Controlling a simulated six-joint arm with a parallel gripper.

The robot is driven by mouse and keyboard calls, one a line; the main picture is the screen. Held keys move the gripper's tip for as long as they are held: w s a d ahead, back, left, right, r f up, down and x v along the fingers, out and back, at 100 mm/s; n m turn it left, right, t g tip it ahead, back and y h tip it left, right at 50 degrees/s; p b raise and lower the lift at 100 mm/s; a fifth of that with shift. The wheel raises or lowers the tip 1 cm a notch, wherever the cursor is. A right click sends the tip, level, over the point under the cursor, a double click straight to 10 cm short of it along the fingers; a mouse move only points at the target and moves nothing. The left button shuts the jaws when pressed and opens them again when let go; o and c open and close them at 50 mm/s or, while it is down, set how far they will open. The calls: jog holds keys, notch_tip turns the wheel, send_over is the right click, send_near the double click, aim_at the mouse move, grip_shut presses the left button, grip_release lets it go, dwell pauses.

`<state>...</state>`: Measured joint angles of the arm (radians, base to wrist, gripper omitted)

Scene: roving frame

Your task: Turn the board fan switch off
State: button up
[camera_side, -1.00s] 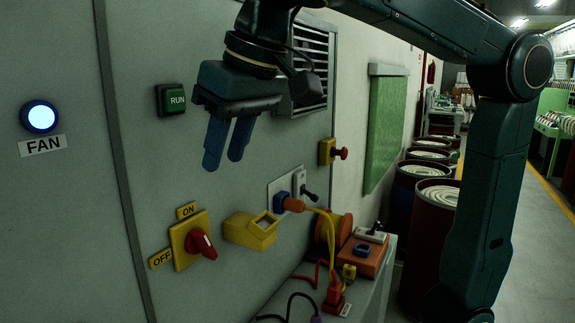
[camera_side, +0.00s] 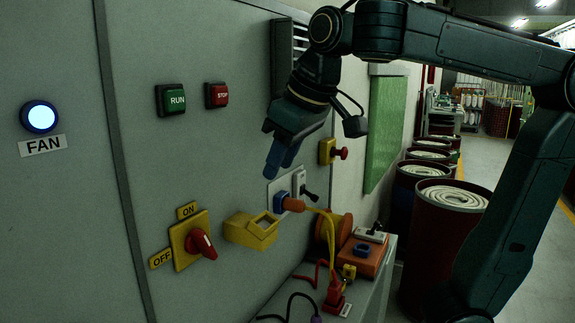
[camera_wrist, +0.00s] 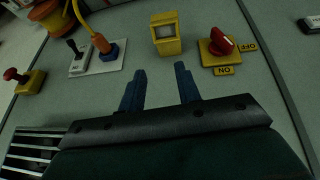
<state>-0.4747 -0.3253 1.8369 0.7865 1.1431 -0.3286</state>
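The board fan switch is a red rotary knob (camera_side: 201,243) on a yellow plate (camera_side: 180,246), with an ON label (camera_side: 187,210) above and an OFF label (camera_side: 161,258) to the left. Which label the knob points to is hard to tell. The switch knob also shows at upper right in the wrist view (camera_wrist: 221,42). The round FAN lamp (camera_side: 40,117) glows bluish white. My gripper (camera_side: 279,157) is above and right of the switch, apart from it. In the wrist view its fingers (camera_wrist: 160,88) are spread with nothing between them.
A yellow box (camera_side: 250,230) juts out right of the switch. A socket with an orange plug (camera_side: 292,204) and a yellow-red push knob (camera_side: 333,152) are farther right. RUN (camera_side: 171,99) and STOP (camera_side: 216,95) buttons sit above. A cluttered bench (camera_side: 365,292) stands at lower right.

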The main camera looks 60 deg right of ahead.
jog(key=s+d+f+y, duration=0.1)
jog(key=s+d+f, duration=0.2)
jog(key=s+f, duration=0.8)
jog(key=shift+d+f, duration=0.2)
jog(key=shift+f, duration=1.35)
jog(key=shift+w+r, duration=0.1)
jog(key=shift+r, duration=0.05)
jog(key=c, duration=0.7)
jog(key=shift+w+a+r, duration=0.2)
grip_shut()
jog(key=w+a+r+y, duration=0.2)
jog(key=w+r, duration=0.5)
jog(key=r, duration=0.1)
jog(key=w+a+r+g+y, duration=0.1)
jog(key=w+a+r+y, duration=0.1)
jog(key=w+r, duration=0.5)
jog(key=shift+r+n+y, duration=0.3)
jog(key=shift+r+y, duration=0.1)
jog(key=shift+r, duration=0.15)
